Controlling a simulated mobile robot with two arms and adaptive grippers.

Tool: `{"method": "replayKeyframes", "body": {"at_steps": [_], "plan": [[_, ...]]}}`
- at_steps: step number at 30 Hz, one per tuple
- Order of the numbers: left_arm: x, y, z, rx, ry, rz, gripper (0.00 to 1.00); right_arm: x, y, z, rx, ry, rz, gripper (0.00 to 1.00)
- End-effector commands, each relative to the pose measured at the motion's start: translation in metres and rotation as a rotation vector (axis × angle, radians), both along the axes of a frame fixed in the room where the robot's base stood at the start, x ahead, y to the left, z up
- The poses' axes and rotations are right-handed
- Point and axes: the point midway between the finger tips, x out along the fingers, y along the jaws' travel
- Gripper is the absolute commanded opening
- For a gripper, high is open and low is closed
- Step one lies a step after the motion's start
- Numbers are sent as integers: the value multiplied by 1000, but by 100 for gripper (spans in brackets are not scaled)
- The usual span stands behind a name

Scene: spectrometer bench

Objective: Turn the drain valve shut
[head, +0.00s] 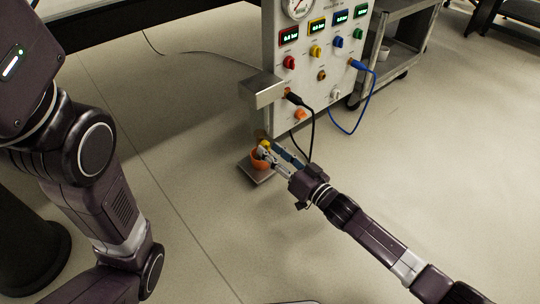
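The white valve panel (285,90) stands at the top centre with several coloured knobs. An orange round part (258,161) sits low at its foot, over a small metal plate (252,173). A small yellow piece (264,144) shows just above it. Which of these is the drain valve I cannot tell for sure. My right gripper (268,152) reaches in from the lower right. Its fingertips are at the yellow piece and orange part and partly cover them. Whether the fingers are closed on something is too small to tell. My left gripper is out of view.
A metal box (262,89) juts from the panel's left side above my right gripper. A black cable (313,125) hangs close to the gripper, and a blue cable (371,100) hangs further right. A grey cart (398,50) stands behind. The floor around is clear.

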Motion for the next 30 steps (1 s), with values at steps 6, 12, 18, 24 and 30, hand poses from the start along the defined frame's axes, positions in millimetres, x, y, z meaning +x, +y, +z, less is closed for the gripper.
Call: {"method": "replayKeyframes", "body": {"at_steps": [6,12,18,24,30], "plan": [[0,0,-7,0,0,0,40,8,6,1,-2,-1,0,36],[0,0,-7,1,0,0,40,8,6,1,-1,0,-1,36],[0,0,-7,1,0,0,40,8,6,1,-1,0,-1,16],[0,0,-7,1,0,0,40,8,6,1,-1,0,-1,0],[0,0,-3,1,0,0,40,8,6,2,-13,-9,-1,0]]}}
